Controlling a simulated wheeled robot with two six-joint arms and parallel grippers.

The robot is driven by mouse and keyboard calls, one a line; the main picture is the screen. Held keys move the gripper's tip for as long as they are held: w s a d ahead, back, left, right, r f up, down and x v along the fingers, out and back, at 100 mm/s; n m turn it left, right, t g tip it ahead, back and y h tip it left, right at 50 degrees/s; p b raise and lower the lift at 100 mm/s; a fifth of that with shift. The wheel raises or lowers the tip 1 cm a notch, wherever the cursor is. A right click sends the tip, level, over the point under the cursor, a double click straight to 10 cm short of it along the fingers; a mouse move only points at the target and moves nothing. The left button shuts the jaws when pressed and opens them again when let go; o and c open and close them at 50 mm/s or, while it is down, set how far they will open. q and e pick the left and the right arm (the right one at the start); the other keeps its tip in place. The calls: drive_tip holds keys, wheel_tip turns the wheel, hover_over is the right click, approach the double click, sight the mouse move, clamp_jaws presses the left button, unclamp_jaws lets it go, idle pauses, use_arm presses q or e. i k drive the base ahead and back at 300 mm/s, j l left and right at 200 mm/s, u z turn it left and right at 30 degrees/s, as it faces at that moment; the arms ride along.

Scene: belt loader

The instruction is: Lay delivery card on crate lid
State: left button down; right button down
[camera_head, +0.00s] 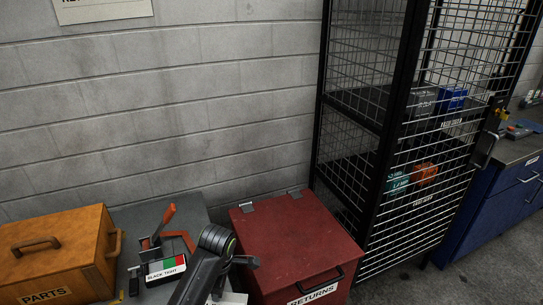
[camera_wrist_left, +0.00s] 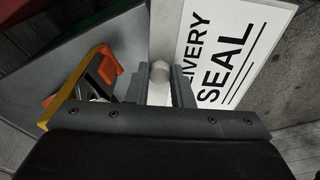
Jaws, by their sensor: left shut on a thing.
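The delivery card (camera_wrist_left: 232,45) is a white plate with black lettering, of which "IVERY" and "SEAL" are readable in the left wrist view. My left gripper (camera_wrist_left: 160,88) is shut on a pale grip piece at the card's edge. In the head view only a small white part of the card (camera_head: 234,299) shows at the bottom edge, beside my left arm. A red box (camera_head: 295,243) marked RETURNS has a flat, bare lid and stands right of that arm. A wooden box (camera_head: 55,245) marked PARTS stands at the left. My right gripper is not in view.
A grey bench top (camera_head: 188,208) carries a toggle clamp (camera_head: 165,240) with an orange handle and a label with BLACK TIGHT on it. A tall black wire cage (camera_head: 385,130) stands close to the right of the red box. A block wall is behind.

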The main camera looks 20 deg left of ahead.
sight(37, 232)
drive_tip(key=k+j+z, duration=0.1)
drive_tip(key=k+j, duration=0.2)
drive_tip(key=j, duration=0.2)
drive_tip(key=k+j+z, duration=0.1)
drive_tip(key=k+j, duration=0.25)
drive_tip(key=j, duration=0.15)
drive_tip(key=k+j, duration=0.35)
drive_tip(key=j, duration=0.15)
drive_tip(key=z, duration=0.05)
